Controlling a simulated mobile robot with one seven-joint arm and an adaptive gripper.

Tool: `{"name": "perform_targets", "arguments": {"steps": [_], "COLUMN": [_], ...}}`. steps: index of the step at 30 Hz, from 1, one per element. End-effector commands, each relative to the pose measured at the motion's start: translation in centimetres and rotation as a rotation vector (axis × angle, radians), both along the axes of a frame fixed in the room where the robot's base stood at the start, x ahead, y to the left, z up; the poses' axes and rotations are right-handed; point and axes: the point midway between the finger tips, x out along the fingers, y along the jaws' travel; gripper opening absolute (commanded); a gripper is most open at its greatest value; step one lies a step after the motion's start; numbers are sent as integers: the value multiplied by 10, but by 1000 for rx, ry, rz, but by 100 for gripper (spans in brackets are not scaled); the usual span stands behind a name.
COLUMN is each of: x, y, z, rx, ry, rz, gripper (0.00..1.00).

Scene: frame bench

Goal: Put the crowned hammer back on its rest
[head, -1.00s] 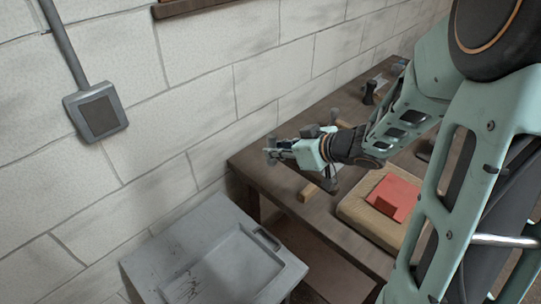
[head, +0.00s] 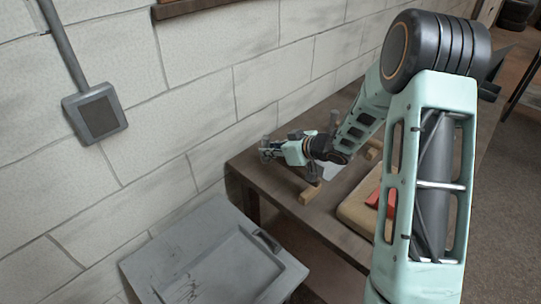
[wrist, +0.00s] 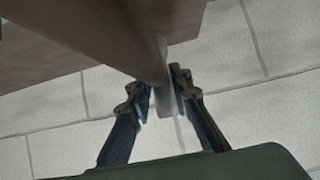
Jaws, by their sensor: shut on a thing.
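My gripper (head: 268,151) is at the left end of the wooden bench, close to the block wall. In the wrist view my gripper (wrist: 163,92) is shut on a long bar, brown along its length and pale grey at the end between the fingers. I take this bar to be the hammer (wrist: 148,48); any crown mark is not visible. In the head view a dark part hangs below the gripper, just above a small wooden block (head: 310,194) on the bench. That block may be part of a rest. A second wooden block (head: 374,150) shows partly behind my arm.
The bench (head: 340,232) runs along the block wall (head: 200,100). A tan pad (head: 357,212) with a red item (head: 374,199) on it lies at the right, partly hidden by my arm. A grey metal cabinet (head: 215,255) stands left of the bench. A switch box (head: 95,113) is on the wall.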

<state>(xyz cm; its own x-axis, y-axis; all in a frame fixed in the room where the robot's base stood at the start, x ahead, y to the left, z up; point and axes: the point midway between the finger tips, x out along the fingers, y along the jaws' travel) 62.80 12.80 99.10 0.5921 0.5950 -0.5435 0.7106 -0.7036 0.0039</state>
Motion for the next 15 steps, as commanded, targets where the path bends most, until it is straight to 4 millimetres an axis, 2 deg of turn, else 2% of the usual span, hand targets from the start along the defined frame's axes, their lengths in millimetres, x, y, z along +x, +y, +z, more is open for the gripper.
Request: {"name": "perform_targets", "arguments": {"steps": [1, 4, 15], "x": [-1, -1, -1], "y": [0, 0, 0], "z": [-12, -23, -28], "rx": [2, 1, 1], "ry": [6, 4, 1], "rz": [0, 0, -1], "gripper": [0, 0, 0]}}
